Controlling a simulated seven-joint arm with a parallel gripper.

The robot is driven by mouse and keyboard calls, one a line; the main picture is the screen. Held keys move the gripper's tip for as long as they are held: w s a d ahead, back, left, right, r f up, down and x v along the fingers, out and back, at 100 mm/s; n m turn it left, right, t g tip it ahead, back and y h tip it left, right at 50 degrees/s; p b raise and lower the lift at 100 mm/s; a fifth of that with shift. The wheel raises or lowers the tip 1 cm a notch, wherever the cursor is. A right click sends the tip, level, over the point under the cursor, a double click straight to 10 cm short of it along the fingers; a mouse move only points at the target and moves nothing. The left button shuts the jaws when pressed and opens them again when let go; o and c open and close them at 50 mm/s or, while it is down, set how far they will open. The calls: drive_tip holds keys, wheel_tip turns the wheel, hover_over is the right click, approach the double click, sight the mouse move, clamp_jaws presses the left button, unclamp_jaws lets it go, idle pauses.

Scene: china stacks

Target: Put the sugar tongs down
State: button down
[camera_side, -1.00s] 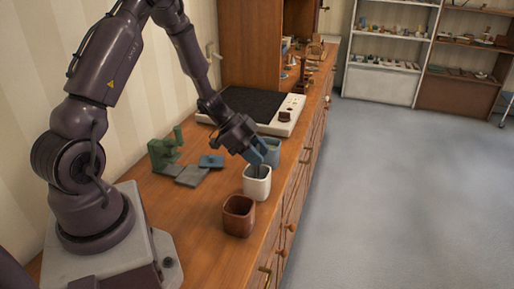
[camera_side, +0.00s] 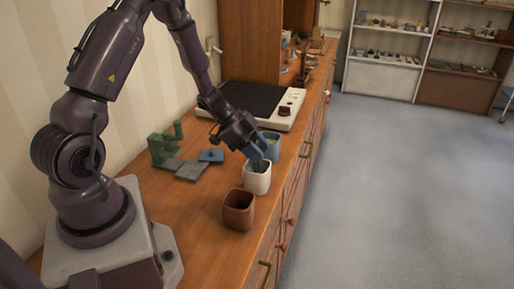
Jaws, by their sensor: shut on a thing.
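My gripper (camera_side: 257,155) points down just above the white cup (camera_side: 257,182), with its bluish fingers at the mouth of the cup. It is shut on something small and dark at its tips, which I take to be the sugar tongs. The tongs are too small and too hidden by the fingers and the cup to make out their shape. A blue-grey cup (camera_side: 273,146) stands just behind the white one, partly hidden by the gripper. A reddish-brown cup (camera_side: 239,213) stands in front of the white cup, open and upright.
A green stand (camera_side: 163,149), grey flat plates (camera_side: 191,171) and a blue piece (camera_side: 211,155) lie left of the cups. A white-edged unit with a dark top (camera_side: 285,122) is behind. The wooden counter (camera_side: 195,215) is bare at the front left.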

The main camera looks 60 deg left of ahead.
drive_tip(key=c, duration=0.7)
unclamp_jaws()
drive_tip(key=shift+o, duration=0.2)
drive_tip(key=v, duration=1.3)
